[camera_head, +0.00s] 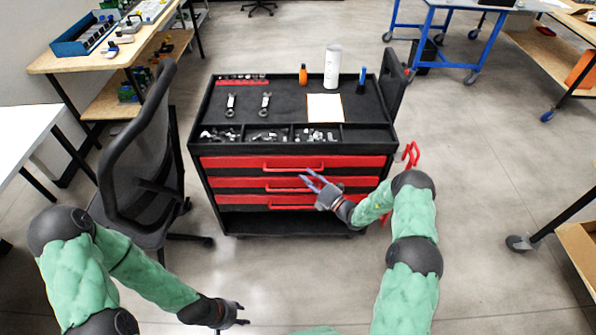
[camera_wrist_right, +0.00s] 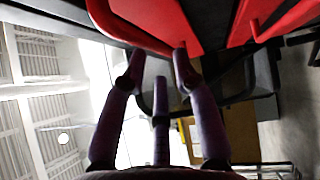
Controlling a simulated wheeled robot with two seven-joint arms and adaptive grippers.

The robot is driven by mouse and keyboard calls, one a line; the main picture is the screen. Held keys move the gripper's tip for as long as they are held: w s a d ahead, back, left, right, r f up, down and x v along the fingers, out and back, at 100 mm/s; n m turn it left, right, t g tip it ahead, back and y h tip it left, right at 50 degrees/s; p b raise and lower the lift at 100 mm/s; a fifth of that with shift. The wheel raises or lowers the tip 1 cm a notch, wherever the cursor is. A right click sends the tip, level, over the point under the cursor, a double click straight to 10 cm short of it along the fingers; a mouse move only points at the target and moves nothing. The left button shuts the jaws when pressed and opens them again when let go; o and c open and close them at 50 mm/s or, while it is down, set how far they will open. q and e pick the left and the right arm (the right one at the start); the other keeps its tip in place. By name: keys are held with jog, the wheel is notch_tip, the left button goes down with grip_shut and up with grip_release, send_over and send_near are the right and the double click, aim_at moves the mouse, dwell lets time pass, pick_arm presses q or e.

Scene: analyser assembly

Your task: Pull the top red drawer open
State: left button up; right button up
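The top red drawer (camera_head: 230,162) is the uppermost of the stacked red drawers in the black tool cart, and it looks closed. Its red handle (camera_head: 293,169) is at the middle of its front. My right gripper (camera_head: 308,181) is in front of the drawers, just below and right of that handle. Its fingers are spread and hold nothing. In the right wrist view, the right gripper's fingertips (camera_wrist_right: 160,72) are close to a curved red handle (camera_wrist_right: 112,30); contact is unclear. My left gripper (camera_head: 242,314) is low in front, away from the cart, with its fingers apart and empty.
The cart top (camera_head: 285,105) holds wrenches, a white cylinder (camera_head: 332,66), an orange bottle (camera_head: 303,74) and small parts. A black chair (camera_head: 145,150) stands close at the cart's left. The floor (camera_head: 280,275) in front of the cart is clear.

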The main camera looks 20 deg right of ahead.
aim_at(298, 170)
jog(key=shift+b+x, duration=0.55)
jog(key=shift+x, duration=2.05)
grip_shut()
